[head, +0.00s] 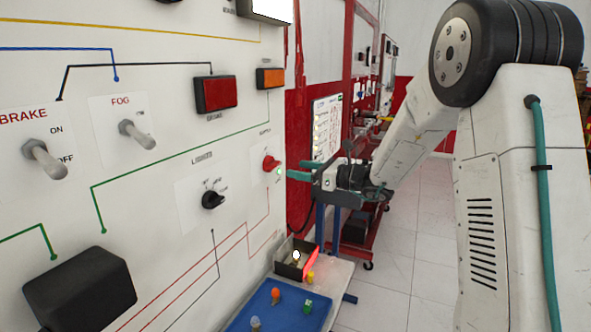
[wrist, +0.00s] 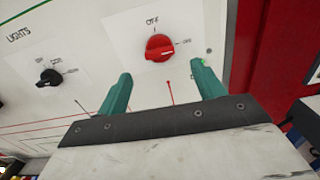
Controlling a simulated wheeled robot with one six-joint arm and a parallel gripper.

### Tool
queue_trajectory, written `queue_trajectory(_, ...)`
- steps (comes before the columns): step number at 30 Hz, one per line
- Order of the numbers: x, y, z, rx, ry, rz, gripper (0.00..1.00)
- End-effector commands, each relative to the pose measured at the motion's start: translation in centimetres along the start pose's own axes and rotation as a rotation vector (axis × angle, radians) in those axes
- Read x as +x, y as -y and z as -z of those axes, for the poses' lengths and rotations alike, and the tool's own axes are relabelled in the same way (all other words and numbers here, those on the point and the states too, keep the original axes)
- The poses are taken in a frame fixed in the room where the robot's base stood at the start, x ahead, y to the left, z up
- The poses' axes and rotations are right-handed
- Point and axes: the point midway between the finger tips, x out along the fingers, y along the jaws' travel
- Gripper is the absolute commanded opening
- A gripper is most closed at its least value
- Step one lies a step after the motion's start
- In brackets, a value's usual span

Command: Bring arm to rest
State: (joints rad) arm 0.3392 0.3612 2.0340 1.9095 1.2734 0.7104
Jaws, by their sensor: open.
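My arm reaches in from the right in the head view. My gripper (head: 296,174) is open, with its two green fingers pointing at the white panel (head: 150,160). In the wrist view my gripper (wrist: 158,92) has its fingers spread apart with nothing between them. A red rotary knob (wrist: 160,47) sits on the panel just beyond the fingers, under an OFF label. The knob also shows in the head view (head: 271,163), a little left of the fingertips. The fingers look apart from the knob, but the exact gap cannot be told.
A black LIGHTS knob (head: 213,199) and BRAKE (head: 44,159) and FOG (head: 137,134) toggle switches are on the panel. Below stands a table with a blue tray (head: 262,318) and an open box (head: 291,272). Clear tiled floor (head: 405,240) lies behind, beside a red stand (head: 365,235).

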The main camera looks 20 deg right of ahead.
Motion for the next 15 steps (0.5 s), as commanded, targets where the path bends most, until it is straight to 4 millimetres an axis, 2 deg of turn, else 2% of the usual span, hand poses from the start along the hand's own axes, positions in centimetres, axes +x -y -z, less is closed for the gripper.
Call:
queue_trajectory(11,0.02,0.01,0.01,-0.001,0.0,0.0,0.68)
queue_trajectory(15,-0.01,-0.58,0.62,-0.073,-0.026,-0.027,0.68)
